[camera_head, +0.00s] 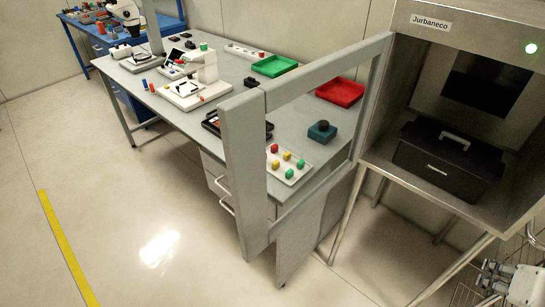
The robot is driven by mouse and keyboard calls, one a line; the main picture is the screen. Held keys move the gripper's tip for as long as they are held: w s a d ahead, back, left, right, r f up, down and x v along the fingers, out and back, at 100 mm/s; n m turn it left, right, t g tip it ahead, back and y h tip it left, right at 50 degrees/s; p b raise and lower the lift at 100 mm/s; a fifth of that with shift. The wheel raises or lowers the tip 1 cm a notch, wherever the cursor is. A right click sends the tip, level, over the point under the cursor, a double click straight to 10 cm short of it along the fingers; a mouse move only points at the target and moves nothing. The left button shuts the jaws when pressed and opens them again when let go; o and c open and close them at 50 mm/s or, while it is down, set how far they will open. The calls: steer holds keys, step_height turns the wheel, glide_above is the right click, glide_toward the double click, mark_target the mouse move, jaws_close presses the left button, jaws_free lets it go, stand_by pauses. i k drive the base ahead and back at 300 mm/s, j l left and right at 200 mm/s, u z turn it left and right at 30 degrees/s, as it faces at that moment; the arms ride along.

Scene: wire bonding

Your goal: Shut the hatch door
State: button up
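The hatch door (240,165) is a grey frame around a see-through window. It stands wide open, swung out from the left side of the steel hatch cabinet (437,52) and partly in front of the bench. My gripper (492,283) seems to be the pale grey mechanism at the lower right edge, partly cut off. It is well apart from the door, and its finger opening cannot be made out.
A black case (445,165) with a handle sits inside the cabinet. The workbench (222,60) behind the door carries a microscope, a green tray (274,66), a red tray (340,92) and small parts. A wire rack (518,252) is at lower right. The floor (150,210) left of the door is clear.

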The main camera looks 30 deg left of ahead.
mark_target(242, 117)
steer(key=k+j+u, duration=0.1)
steer(key=u, duration=0.3)
steer(key=j+u, duration=0.25)
steer(key=u, duration=0.15)
steer(key=j+u, duration=0.25)
steer(key=u, duration=0.15)
steer(key=j+u, duration=0.2)
steer(key=u, duration=0.2)
steer(key=j+u, duration=0.15)
steer(key=i+j+u, duration=0.1)
steer(key=j, duration=0.25)
steer(key=i+j+z, duration=0.1)
steer(key=z, duration=0.3)
steer(key=i+j+z, duration=0.1)
steer(key=z, duration=0.3)
steer(key=j+z, duration=0.4)
steer(key=i+j+z, duration=0.15)
steer(key=j+z, duration=0.2)
steer(key=z, duration=0.15)
steer(key=i+j+z, duration=0.1)
steer(key=j+z, duration=0.4)
steer(key=k+j, duration=0.1)
steer(key=j, duration=0.2)
steer(key=k+j, duration=0.25)
steer(key=j, duration=0.3)
